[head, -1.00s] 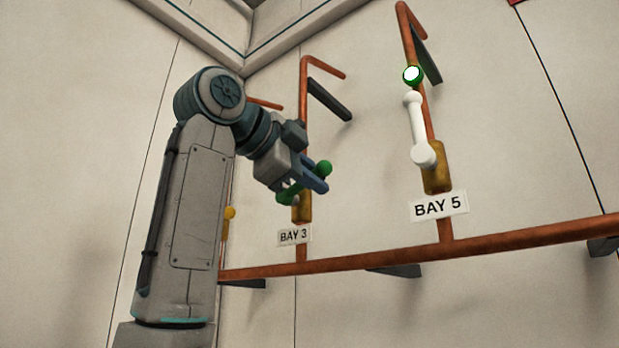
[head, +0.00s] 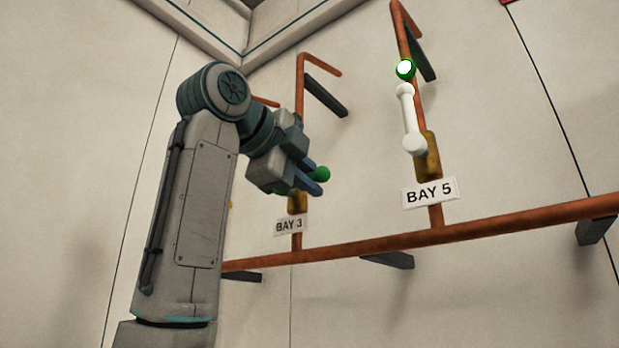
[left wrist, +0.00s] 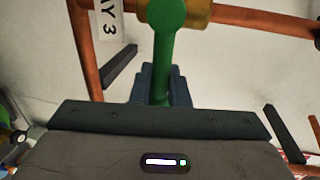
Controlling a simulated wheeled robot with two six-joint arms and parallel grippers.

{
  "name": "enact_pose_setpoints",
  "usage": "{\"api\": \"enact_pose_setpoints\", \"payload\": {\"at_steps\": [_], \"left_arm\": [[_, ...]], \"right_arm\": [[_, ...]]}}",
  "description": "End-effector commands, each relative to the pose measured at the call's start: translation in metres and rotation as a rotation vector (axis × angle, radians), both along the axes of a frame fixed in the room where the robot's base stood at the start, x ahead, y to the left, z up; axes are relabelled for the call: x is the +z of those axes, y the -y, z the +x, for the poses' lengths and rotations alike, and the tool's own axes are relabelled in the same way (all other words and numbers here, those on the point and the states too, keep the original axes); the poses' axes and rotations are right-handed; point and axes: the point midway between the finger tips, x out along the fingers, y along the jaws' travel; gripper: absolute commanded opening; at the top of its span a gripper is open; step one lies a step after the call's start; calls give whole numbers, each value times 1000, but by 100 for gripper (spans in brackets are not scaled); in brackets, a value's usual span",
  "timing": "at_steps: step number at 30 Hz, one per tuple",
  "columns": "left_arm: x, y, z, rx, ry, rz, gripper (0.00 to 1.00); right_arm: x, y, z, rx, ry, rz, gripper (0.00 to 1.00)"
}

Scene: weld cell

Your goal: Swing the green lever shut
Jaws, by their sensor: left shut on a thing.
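The green lever shows at Bay 3 in the head view, with its round green end (head: 321,174) beside my fingers; much of it is hidden by my gripper. In the left wrist view the green lever (left wrist: 162,58) runs from a round hub at the brass valve body (left wrist: 198,11) down between my blue fingers. My left gripper (head: 314,180) is shut on the lever. In the left wrist view the left gripper (left wrist: 161,80) has a finger on each side of it. My right gripper is not in view.
A copper pipe (head: 400,247) runs along the wall, with uprights at Bay 3 (head: 289,225) and Bay 5 (head: 429,191). Bay 5 has a white lever (head: 411,122) and a lit, green-ringed lamp (head: 404,69). Dark brackets (head: 391,260) jut out below the pipe.

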Motion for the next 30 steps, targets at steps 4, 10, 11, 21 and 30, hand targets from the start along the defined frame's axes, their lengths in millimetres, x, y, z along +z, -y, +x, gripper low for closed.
{"api": "enact_pose_setpoints", "payload": {"at_steps": [4,10,11,21,30], "left_arm": [[-2,1,1,-1,-5,3,0],[-2,0,0,0,-4,2,34],[-2,0,0,0,-4,2,34],[1,-11,-15,3,0,0,34],[12,-45,-63,2,0,0,34]], "right_arm": [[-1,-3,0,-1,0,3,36],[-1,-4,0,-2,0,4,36],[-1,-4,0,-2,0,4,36],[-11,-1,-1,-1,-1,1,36],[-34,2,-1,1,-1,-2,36]]}}
